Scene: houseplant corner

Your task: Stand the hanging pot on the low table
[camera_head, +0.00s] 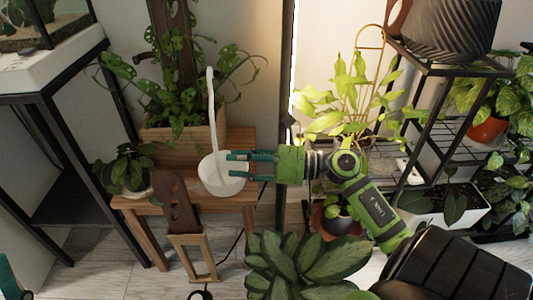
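The hanging pot (214,178) is a white round bowl with a tall white hanger strip rising from it. It is upright at the right part of the low wooden table (243,198); I cannot tell for certain whether its base touches the top. My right gripper (234,164) comes in from the right, with its two teal fingers level and apart at the pot's right side. The fingertips overlap the pot in view, and no firm grip shows. A teal piece of my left gripper (8,282) shows at the bottom left corner, mostly out of frame.
A wooden planter (190,133) with a climbing plant stands at the table's back, and a small potted plant (130,175) at its left. A brown wooden piece (177,203) stands before the table. A large leafy plant (295,265) is below my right arm.

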